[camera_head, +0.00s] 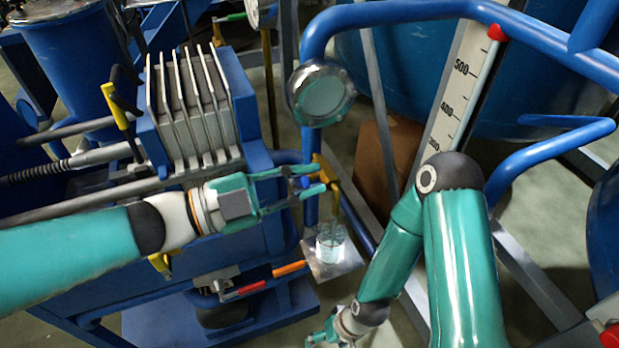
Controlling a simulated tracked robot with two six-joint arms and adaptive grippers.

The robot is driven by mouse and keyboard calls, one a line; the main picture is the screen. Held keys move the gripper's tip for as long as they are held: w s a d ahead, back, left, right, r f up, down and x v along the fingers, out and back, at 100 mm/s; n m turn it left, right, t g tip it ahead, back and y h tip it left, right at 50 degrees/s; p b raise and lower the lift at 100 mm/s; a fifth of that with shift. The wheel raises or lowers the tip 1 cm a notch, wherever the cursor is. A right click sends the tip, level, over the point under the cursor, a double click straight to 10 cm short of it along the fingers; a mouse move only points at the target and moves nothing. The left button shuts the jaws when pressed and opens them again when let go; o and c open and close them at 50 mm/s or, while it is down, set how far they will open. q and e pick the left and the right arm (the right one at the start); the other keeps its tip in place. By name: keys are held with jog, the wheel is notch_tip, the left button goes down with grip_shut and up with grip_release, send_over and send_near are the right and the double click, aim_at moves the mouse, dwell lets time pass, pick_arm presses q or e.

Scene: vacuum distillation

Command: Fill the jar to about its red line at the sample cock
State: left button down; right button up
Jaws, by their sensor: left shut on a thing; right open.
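A small clear jar (329,246) stands upright on a metal plate (348,262) below the sample cock. Its lower part looks pale blue; the red line and the exact level are too small to tell. The brass sample cock (328,176) sits on a blue pipe, with its thin spout (352,214) pointing down toward the jar. My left gripper (315,181) is at the cock and shut on its handle, which the fingers largely hide. My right gripper (332,334) is open at the bottom edge, below and apart from the jar, partly cut off.
A round sight glass (321,93) sits on the blue pipe above the cock. A finned blue unit (196,105) stands left. A scale gauge (456,92) rises at right. Red and orange levers (288,269) lie left of the plate. A brown box (389,160) stands behind.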

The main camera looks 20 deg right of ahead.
pick_arm(q)
jog(key=shift+w, duration=0.1)
jog(key=c, duration=1.1)
grip_release()
jog(key=a, duration=0.8)
jog(key=s+a, duration=0.1)
jog(key=a, duration=0.3)
jog(key=shift+f, duration=0.1)
